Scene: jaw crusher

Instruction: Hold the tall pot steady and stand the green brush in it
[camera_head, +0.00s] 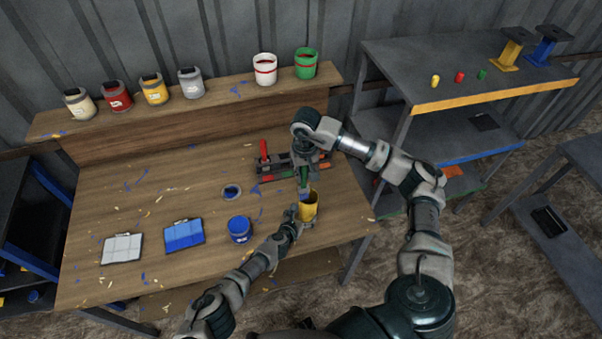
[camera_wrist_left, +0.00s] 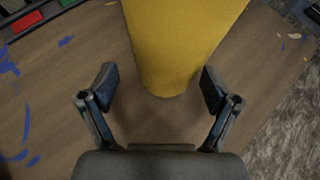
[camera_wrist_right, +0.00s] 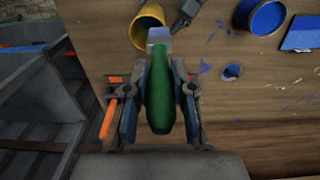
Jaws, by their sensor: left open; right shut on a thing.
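The tall yellow pot (camera_head: 309,207) stands upright near the bench's right front edge. My left gripper (camera_head: 297,214) is beside it, low down. In the left wrist view the pot (camera_wrist_left: 180,40) is just beyond and between the spread fingers (camera_wrist_left: 158,90), which do not touch it. My right gripper (camera_head: 306,177) is shut on the green brush (camera_wrist_right: 173,100). The brush (camera_head: 304,184) hangs bristles down above the pot, close to its mouth. In the right wrist view the pot's open mouth (camera_wrist_right: 149,28) is beside the pale blue bristles; I cannot tell whether the tip is inside.
A dark rack (camera_head: 275,174) with a red-handled tool (camera_head: 264,150) lies behind the pot. A blue paint can (camera_head: 239,229) and a blue tray (camera_head: 184,234) stand to the left. Several paint cans line the back shelf (camera_head: 215,118). Shelving (camera_head: 450,80) stands at the right.

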